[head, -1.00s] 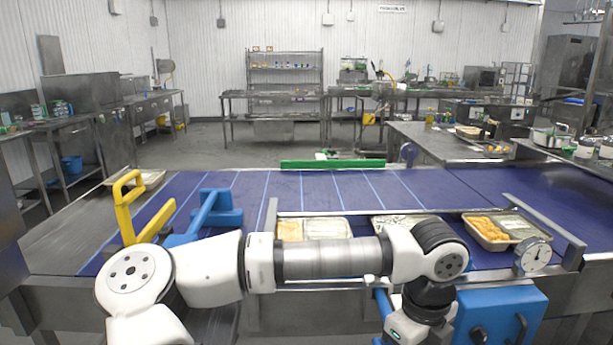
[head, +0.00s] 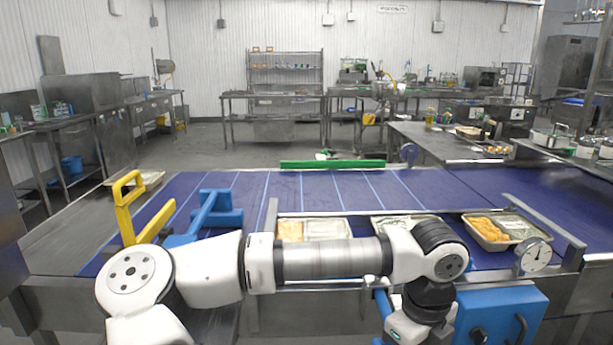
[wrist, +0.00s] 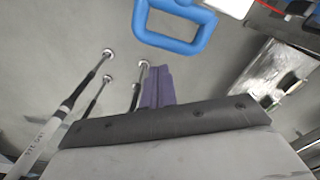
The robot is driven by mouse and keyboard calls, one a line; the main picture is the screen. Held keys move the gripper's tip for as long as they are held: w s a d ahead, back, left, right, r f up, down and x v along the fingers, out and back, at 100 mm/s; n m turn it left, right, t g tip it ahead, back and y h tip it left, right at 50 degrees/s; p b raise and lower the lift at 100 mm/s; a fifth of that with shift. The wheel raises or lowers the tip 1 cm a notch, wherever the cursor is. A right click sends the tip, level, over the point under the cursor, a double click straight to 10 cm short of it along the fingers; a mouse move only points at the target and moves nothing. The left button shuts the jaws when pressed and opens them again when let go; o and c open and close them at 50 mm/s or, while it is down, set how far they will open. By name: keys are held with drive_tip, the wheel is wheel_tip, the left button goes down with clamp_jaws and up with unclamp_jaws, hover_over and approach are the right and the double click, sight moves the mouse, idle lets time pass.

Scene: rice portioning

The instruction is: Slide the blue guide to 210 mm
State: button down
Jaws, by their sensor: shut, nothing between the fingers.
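The blue guide (head: 208,220) stands on the blue conveyor belt at left, beside a yellow guide (head: 133,215), with its upright part raised above the belt. My gripper shows in the wrist view as a narrow purple-grey pair of fingers (wrist: 157,78), shut and empty. A blue loop handle (wrist: 176,28) lies just beyond the fingertips there, apart from them. Which part of the station it belongs to, I cannot tell. In the head view my arm reaches right, away from the blue guide, and its end points down at the front edge; the fingers are not clear there.
Food trays (head: 490,230) sit along the near side of the belt. A round dial (head: 535,255) stands at right, above a blue box (head: 500,315) at the front. A green bar (head: 333,164) lies along the far edge. The middle of the belt (head: 300,190) is clear.

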drive_tip(key=shift+f, duration=0.15)
wheel_tip(320, 180, down, 4)
drive_tip(key=b, duration=0.5)
drive_tip(key=shift+f, duration=0.15)
idle(0.7)
drive_tip(key=shift+w+b, duration=0.35)
drive_tip(key=shift+w, duration=1.35)
idle(1.4)
drive_tip(key=shift+s+a, duration=0.1)
drive_tip(key=shift+s, duration=0.05)
drive_tip(key=s+b, duration=0.1)
drive_tip(key=s, duration=0.2)
drive_tip(key=shift+s+b, duration=0.1)
drive_tip(key=shift+b, duration=0.2)
idle(0.4)
